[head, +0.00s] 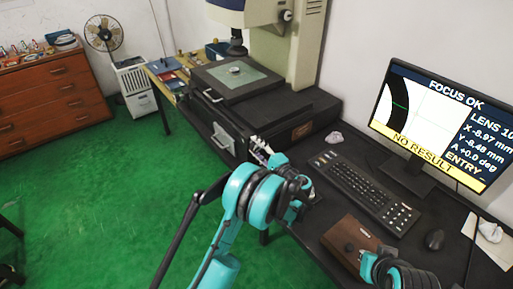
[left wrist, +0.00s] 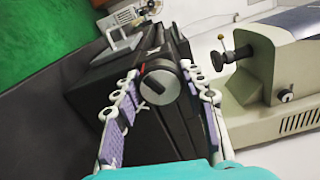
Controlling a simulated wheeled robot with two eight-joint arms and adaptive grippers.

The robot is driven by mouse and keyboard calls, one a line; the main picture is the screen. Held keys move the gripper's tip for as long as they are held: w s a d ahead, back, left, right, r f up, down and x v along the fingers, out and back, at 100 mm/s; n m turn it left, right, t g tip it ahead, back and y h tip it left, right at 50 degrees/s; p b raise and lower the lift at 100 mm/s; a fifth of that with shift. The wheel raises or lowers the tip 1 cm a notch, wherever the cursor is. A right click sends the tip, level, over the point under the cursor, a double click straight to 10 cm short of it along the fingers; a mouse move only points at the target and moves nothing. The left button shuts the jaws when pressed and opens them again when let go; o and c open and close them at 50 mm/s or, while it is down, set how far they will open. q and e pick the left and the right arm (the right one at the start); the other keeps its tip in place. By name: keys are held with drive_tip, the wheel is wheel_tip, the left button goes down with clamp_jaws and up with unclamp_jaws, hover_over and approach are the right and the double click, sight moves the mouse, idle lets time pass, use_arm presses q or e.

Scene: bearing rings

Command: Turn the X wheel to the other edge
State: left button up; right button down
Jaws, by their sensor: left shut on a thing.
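The X wheel (left wrist: 160,82) is a round grey knob with a dark slot on the dark stage body. It sits between the two fingers of my left gripper (left wrist: 163,86), which is shut on it. In the head view my left gripper (head: 264,153) is at the front of the measuring machine, and the wheel is hidden there. A small ring (head: 235,69) lies on the stage glass (head: 252,75). The monitor (head: 440,118) reads FOCUS OK, X -8.97 mm, Y -8.48 mm and NO RESULT, with a dark arc at the picture's left.
A keyboard (head: 366,190), a mouse (head: 434,240) and a brown box (head: 350,240) with a dark knob lie on the black bench. Part of my right arm is by the box. A drawer cabinet (head: 50,100) and a fan (head: 104,34) stand far left. Green floor is clear between.

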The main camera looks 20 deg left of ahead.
use_arm(q)
drive_tip(key=shift+m, duration=1.1)
drive_tip(key=o, duration=1.2)
drive_tip(key=shift+c, duration=0.2)
drive_tip(key=v, duration=1.2)
